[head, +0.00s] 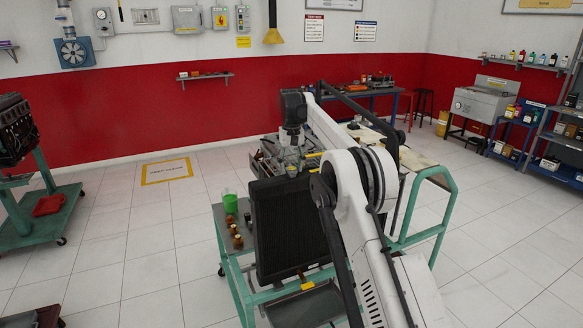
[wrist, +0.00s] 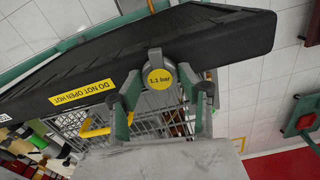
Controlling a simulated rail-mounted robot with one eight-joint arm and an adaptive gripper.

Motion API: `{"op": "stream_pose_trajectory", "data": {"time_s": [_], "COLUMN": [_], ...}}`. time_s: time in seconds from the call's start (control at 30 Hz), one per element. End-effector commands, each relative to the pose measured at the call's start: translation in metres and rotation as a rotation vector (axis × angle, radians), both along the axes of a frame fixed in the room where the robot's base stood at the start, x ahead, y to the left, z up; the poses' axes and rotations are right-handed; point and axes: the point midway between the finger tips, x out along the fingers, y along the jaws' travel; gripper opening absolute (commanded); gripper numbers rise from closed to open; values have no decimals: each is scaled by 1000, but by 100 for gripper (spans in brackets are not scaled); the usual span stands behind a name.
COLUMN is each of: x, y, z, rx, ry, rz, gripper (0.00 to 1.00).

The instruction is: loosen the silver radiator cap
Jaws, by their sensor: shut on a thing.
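The silver radiator cap (wrist: 158,77) has a round yellow label reading 1.1 bar. It sits at the edge of the black radiator (wrist: 60,85), beside a yellow DO NOT OPEN HOT label (wrist: 82,92). In the wrist view my gripper (wrist: 163,92) has one finger on each side of the cap and is shut on it. In the head view my gripper (head: 291,158) points down at the top of the upright radiator (head: 288,230). The cap is too small there to make out clearly, and whether it has turned cannot be told.
The radiator stands on a green-framed trolley (head: 245,272).

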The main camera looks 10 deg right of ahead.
Motion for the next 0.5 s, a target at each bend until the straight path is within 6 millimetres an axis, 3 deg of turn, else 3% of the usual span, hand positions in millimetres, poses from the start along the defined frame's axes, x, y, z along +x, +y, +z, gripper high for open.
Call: {"op": "stream_pose_trajectory", "data": {"time_s": [0.5], "x": [0], "y": [0], "z": [0], "rx": [0], "ry": [-1], "rz": [167], "gripper": [11]}}
